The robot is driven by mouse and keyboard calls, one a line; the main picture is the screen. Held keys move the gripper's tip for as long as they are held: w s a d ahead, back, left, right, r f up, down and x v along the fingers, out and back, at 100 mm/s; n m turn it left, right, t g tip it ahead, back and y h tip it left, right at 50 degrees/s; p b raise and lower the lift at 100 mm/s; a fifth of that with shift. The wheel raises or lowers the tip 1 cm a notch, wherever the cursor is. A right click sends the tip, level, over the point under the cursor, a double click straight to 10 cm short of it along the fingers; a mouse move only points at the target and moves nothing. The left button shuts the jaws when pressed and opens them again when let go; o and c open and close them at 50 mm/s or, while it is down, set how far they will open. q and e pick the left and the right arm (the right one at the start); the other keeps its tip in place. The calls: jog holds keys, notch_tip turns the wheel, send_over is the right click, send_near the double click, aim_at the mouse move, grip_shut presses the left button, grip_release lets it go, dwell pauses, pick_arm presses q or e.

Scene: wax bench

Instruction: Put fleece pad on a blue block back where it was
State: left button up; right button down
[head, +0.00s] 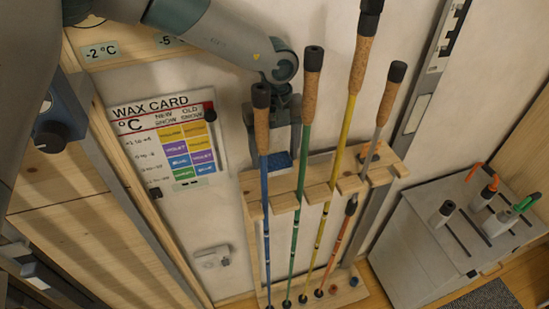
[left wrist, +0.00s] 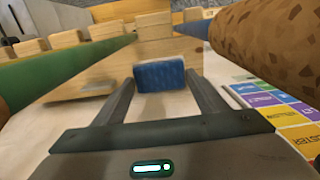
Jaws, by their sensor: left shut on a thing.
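The fleece pad on a blue block (head: 281,161) shows in the head view as a small blue piece behind the blue and green poles, near the rack's top board. It also shows in the left wrist view (left wrist: 160,75), between the two finger ends. My left gripper (head: 283,142) points down from above and is shut on it. The cork grips partly cover the gripper in the head view. Whether the block touches the board is unclear. My right gripper is not in view.
A wooden rack (head: 320,196) holds several poles with cork grips close in front of the left gripper. A cork grip (left wrist: 270,40) looms at right in the left wrist view. A wax card (head: 170,145) hangs on the wall. A grey box (head: 430,240) stands at right.

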aim_at(274, 157)
pick_arm(q)
jog(key=shift+f, duration=0.2)
jog(key=shift+f, duration=0.35)
jog(key=shift+s+f+p, duration=0.1)
jog(key=shift+f+p, duration=0.45)
jog(key=shift+f, duration=0.9)
